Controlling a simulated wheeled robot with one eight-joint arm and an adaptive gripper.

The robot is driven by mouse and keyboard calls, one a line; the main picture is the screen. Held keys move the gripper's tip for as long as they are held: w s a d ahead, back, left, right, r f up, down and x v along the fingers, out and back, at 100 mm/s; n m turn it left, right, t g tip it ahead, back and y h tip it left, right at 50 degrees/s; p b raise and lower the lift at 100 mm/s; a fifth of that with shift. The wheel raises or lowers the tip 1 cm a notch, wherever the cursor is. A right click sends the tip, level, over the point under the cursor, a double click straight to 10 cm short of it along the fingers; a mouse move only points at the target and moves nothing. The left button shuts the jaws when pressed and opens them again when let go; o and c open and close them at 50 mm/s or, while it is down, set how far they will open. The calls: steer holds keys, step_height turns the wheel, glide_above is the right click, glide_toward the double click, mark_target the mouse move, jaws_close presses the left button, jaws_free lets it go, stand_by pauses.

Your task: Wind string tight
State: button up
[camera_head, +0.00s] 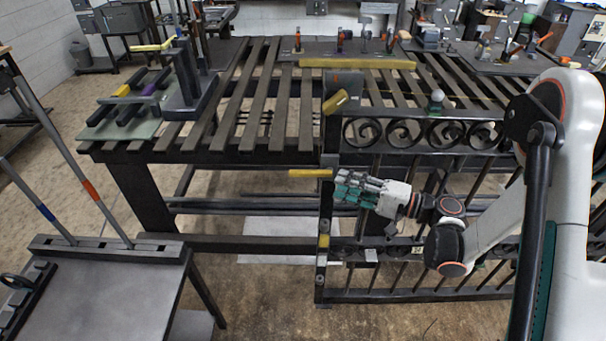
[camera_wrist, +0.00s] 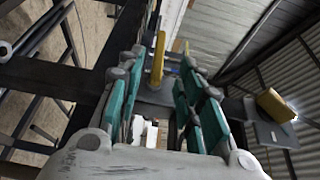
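My gripper (camera_head: 345,188) has teal pads and points left beside the gate's left post. In the wrist view my gripper (camera_wrist: 158,80) is open, its fingers apart with a gap between them. A yellow wooden handle (camera_head: 310,173) sticks out left from the post, just above and beyond my fingertips. In the wrist view the handle (camera_wrist: 158,58) shows beyond and between the fingers; I see no grip on it. A tilted yellow block (camera_head: 335,101) sits at the post's top, also in the wrist view (camera_wrist: 274,105). A thin yellowish string (camera_head: 475,97) seems to run along the gate's top.
The dark scroll gate (camera_head: 420,133) stands along the front of the slatted bench (camera_head: 235,115). A pale ball (camera_head: 437,97) is on its top rail. A yellow bar (camera_head: 357,64) lies farther back. A small dark table (camera_head: 110,285) stands front left. Open floor lies between.

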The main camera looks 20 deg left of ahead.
mark_target(310, 175)
steer(key=a+b, duration=0.1)
steer(key=a, duration=0.3)
steer(key=w+a+b, duration=0.1)
steer(key=a, duration=0.3)
steer(key=w+a+b, duration=0.1)
steer(key=a, duration=0.3)
steer(key=shift+a, duration=0.2)
jaws_close()
